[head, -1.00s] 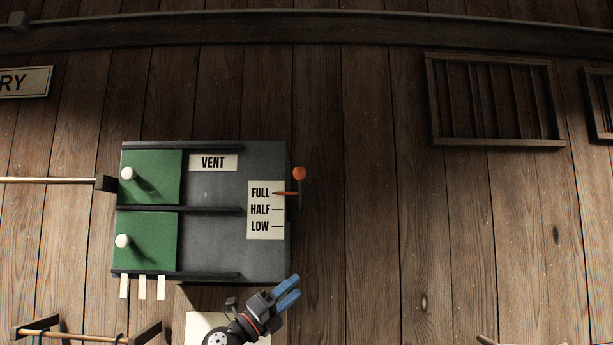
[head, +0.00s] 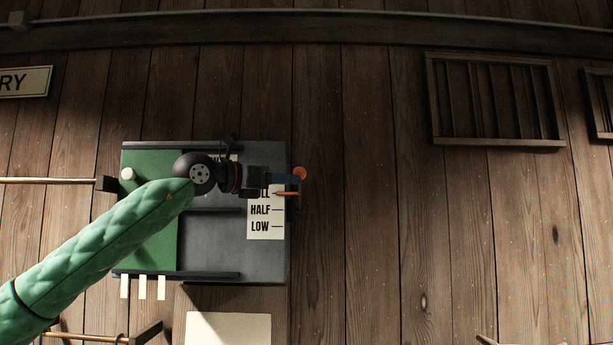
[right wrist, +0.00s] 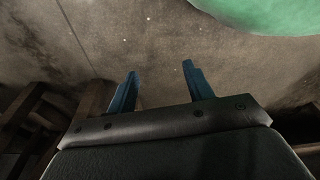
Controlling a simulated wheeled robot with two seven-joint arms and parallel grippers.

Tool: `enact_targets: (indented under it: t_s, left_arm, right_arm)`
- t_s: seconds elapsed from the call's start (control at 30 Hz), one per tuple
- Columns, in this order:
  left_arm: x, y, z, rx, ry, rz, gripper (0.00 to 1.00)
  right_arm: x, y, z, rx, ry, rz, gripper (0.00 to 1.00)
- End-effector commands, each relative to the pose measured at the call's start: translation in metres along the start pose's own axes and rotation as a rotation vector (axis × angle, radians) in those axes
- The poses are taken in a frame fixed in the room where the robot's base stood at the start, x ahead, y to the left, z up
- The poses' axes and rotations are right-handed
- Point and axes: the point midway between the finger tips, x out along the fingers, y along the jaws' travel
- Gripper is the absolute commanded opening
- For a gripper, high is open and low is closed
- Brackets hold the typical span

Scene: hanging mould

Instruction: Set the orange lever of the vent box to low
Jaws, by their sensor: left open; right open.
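The vent box (head: 265,262) is a dark box on the plank wall with a scale card (head: 265,226) marked half and low; the full mark is partly covered by my left gripper. The orange lever (head: 300,173) is at the box's right side, its round knob up high and its orange pointer (head: 288,194) level with the full mark. My left gripper (head: 298,179) is open with its blue fingers at the knob; I cannot tell whether they touch it. My right gripper (right wrist: 160,88) is open and empty in the right wrist view.
Green panels (head: 147,235) with a white knob (head: 128,174) cover the box's left part. A rod (head: 50,181) runs in from the left. A slatted wall vent (head: 495,102) is at upper right. The wall right of the lever is clear.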

Motion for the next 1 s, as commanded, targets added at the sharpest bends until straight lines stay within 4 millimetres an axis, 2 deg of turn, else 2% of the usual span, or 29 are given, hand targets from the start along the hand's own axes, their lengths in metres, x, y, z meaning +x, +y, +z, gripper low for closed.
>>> enact_targets:
  t_s: [0.13, 0.33, 0.4, 0.53, 0.8, 1.0]
  left_arm:
    - [-0.007, 0.002, 0.015, 0.044, 0.024, 0.030, 0.50]
    - [-0.001, 0.003, 0.018, 0.051, 0.030, 0.035, 0.50]
    - [0.005, 0.003, 0.018, 0.050, 0.030, 0.035, 0.50]
    - [0.020, 0.004, 0.019, 0.050, 0.029, 0.035, 0.50]
    - [0.052, 0.005, 0.018, 0.049, 0.029, 0.034, 0.50]
    - [0.065, 0.006, 0.015, 0.048, 0.028, 0.034, 0.50]
  right_arm:
    - [0.000, -0.001, 0.001, 0.000, -0.001, -0.001, 0.52]
    - [-0.003, 0.001, 0.003, -0.002, 0.002, 0.001, 0.52]
    - [0.004, 0.006, 0.018, -0.007, -0.008, 0.005, 0.52]
    - [0.009, 0.010, 0.034, -0.010, -0.008, 0.009, 0.52]
    - [0.009, 0.008, 0.079, -0.009, -0.040, 0.006, 0.52]
    - [0.010, 0.008, 0.099, -0.009, -0.053, 0.006, 0.52]
